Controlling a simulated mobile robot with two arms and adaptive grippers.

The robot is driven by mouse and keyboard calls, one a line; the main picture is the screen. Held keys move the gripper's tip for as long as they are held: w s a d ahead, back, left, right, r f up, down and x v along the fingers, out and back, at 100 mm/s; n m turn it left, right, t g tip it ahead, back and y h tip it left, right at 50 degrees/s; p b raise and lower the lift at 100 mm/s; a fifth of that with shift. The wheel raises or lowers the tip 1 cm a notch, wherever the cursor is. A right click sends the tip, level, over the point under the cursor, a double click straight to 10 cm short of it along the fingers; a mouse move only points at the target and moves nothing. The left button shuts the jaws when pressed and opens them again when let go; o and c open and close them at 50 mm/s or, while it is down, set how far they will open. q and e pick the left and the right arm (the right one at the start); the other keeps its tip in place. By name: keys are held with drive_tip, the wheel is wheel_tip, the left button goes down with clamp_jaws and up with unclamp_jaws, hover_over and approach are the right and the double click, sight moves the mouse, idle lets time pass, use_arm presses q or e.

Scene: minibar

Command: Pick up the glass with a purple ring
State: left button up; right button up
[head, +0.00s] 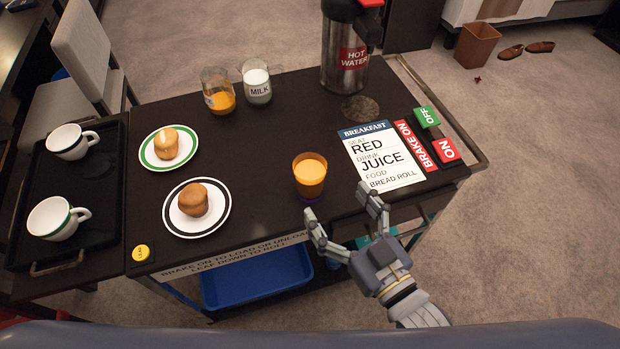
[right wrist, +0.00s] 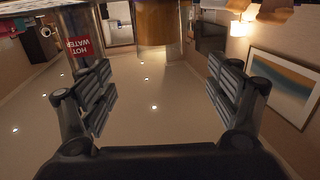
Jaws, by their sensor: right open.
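A glass of orange juice (head: 310,172) stands upright on the dark cart top, left of the breakfast card. A purple band shows low at its base (head: 309,196). My right gripper (head: 337,203) is open and empty at the cart's front edge. Its fingertips are a little nearer to me and to the right of the glass, apart from it. In the right wrist view the open fingers (right wrist: 160,82) frame empty space, and an orange-filled glass (right wrist: 155,25) shows at the top, cut by the picture edge. My left gripper is not in view.
The breakfast card (head: 380,158), brake lever labels (head: 415,145) and hot water urn (head: 345,50) stand to the right and back. A juice jug (head: 218,92), milk jug (head: 257,82) and two plates with rolls (head: 168,147) (head: 196,208) are left. A tray with cups (head: 100,190) is far left.

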sight(302, 156)
drive_tip(key=x, duration=0.4)
drive_tip(key=shift+w+a+r, duration=0.15)
drive_tip(key=shift+f+p+x, duration=0.1)
drive_tip(key=shift+p+x, duration=0.2)
drive_tip(key=shift+x, duration=1.3)
drive_tip(key=shift+f+p+x, duration=0.15)
drive_tip(key=shift+p+x, duration=0.15)
drive_tip(key=shift+x, duration=1.25)
drive_tip(key=shift+r, duration=0.1)
drive_tip(key=c, duration=1.5)
